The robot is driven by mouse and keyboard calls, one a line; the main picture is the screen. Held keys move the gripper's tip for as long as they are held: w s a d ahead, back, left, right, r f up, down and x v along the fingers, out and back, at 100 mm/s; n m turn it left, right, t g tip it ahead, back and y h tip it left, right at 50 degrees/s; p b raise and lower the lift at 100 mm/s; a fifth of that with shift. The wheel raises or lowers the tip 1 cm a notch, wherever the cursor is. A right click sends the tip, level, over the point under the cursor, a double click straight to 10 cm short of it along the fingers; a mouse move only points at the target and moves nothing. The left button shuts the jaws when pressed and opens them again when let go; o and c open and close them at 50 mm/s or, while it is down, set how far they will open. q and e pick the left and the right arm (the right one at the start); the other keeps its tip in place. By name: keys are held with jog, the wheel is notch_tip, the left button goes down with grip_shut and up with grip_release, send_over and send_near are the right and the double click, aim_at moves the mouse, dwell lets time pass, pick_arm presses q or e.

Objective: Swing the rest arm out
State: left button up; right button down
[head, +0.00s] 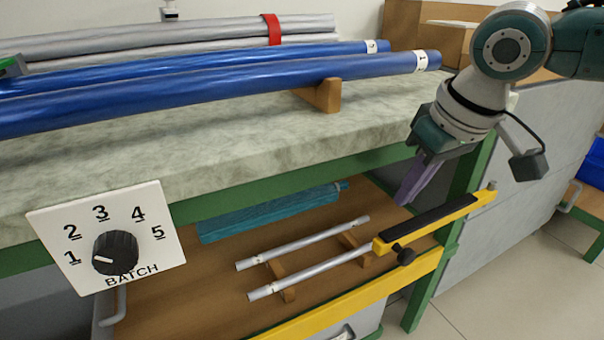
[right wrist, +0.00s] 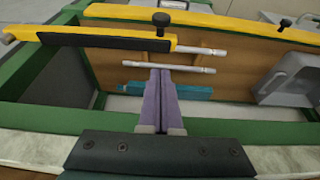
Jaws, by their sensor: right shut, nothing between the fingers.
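The rest arm (head: 430,222) is a yellow bar with a black pad on top and a black knob (head: 404,255) on its side. It lies roughly parallel to the yellow front rail (head: 345,300) of the lower shelf. It also shows at the upper left of the right wrist view (right wrist: 100,39). My right gripper (head: 402,202) has purple fingers, shut and empty, pointing down behind the rest arm and apart from it. In the right wrist view its fingertips (right wrist: 160,71) are near the silver rods, below the knob. My left gripper is not in view.
Two silver rods (head: 305,243) lie on wooden supports on the lower shelf, beside a teal bar (head: 268,213). Blue rods (head: 210,92) rest on the stone-like top. A batch dial (head: 116,254) is at the left. Open floor (head: 500,280) lies at the right.

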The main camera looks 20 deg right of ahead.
jog(key=b+x, duration=0.5)
jog(key=x, duration=0.5)
jog(key=shift+b, duration=0.4)
